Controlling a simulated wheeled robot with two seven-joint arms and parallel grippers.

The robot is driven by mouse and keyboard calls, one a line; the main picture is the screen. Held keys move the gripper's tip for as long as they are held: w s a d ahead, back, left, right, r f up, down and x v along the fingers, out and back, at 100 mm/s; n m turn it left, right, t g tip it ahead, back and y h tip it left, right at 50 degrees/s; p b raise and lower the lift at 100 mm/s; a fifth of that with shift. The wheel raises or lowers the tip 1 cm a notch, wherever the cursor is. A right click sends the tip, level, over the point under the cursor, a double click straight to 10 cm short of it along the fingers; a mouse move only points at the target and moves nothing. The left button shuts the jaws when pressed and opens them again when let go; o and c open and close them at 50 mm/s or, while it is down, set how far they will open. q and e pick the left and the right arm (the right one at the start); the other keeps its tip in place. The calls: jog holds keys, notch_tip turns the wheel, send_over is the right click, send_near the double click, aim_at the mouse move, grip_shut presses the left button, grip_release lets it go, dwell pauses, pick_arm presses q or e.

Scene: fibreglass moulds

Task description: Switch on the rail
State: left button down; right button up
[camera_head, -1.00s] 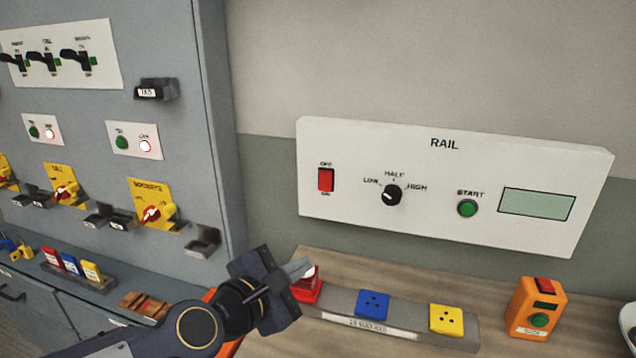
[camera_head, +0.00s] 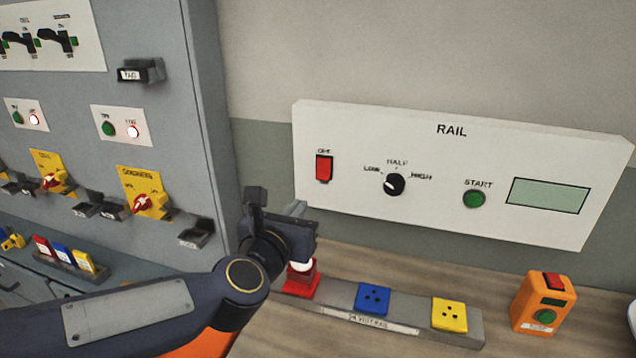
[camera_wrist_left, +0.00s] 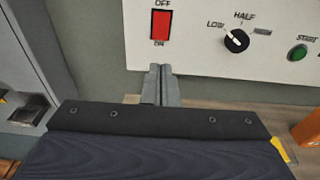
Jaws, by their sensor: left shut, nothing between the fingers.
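The white RAIL panel (camera_head: 450,225) is on the wall. It carries a red OFF/ON rocker switch (camera_head: 324,168), a black LOW/HALF/HIGH knob (camera_head: 395,184), a green START button (camera_head: 474,199) and a blank greenish display (camera_head: 548,196). My left gripper (camera_head: 298,209) is shut and empty, below and slightly left of the rocker, apart from it. In the left wrist view the shut fingers (camera_wrist_left: 161,84) point up at the panel's lower edge, just below the red rocker (camera_wrist_left: 160,25). The knob's white mark points toward LOW. My right gripper is not in view.
A grey strip (camera_head: 408,322) on the wooden bench holds red (camera_head: 300,286), blue (camera_head: 373,297) and yellow (camera_head: 449,314) sockets. An orange box (camera_head: 542,303) stands at the right. A grey cabinet (camera_head: 165,185) with yellow-plated switches and lit lamps stands at the left.

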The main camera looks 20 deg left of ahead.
aim_at(322, 177)
pick_arm(q)
jog(key=w, duration=0.4)
jog(key=w+f+p, duration=0.1)
jog(key=w, duration=0.7)
jog(key=shift+w+d+f, duration=0.2)
jog(key=shift+w+f, duration=0.05)
jog(key=shift+f, duration=0.05)
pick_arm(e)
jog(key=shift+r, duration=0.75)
